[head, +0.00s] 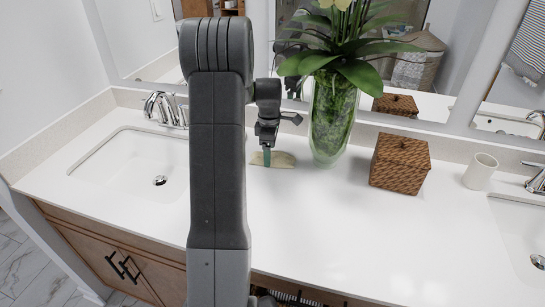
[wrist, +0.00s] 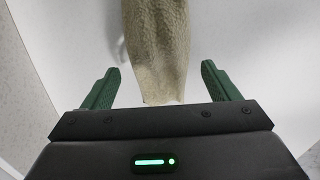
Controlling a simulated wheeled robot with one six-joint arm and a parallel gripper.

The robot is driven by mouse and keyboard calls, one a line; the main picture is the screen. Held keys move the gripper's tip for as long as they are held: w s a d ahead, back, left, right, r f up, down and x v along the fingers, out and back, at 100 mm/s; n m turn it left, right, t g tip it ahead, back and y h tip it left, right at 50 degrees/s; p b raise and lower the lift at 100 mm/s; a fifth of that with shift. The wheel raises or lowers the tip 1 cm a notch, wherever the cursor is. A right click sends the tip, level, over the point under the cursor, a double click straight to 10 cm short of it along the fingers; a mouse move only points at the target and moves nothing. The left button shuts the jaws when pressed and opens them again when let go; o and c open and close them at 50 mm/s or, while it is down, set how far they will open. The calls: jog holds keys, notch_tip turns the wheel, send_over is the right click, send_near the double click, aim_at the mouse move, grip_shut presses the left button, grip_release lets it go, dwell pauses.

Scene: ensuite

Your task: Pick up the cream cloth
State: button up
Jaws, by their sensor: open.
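The cream cloth (head: 281,159) lies on the white counter near the back wall, left of the green glass vase. In the wrist view the cream cloth (wrist: 156,50) runs from the top edge down between my two green fingertips. My gripper (head: 266,157) is over the cloth in the head view, partly hiding its left end. In the wrist view my gripper (wrist: 158,80) is open, with a finger on each side of the cloth and gaps between. I cannot tell whether the fingertips touch the counter.
A green glass vase (head: 333,120) with plants stands just right of the cloth. A woven box (head: 400,164) and a white cup (head: 480,171) stand further right. A sink (head: 135,165) with a faucet (head: 163,108) is at left. The front middle counter (head: 310,225) is clear.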

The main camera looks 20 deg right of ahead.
jog(key=shift+d+f, duration=0.1)
jog(key=shift+f, duration=0.65)
jog(key=c, duration=1.1)
jog(key=shift+o, duration=0.2)
jog(key=shift+r, duration=0.1)
notch_tip(320, 180, up, 18)
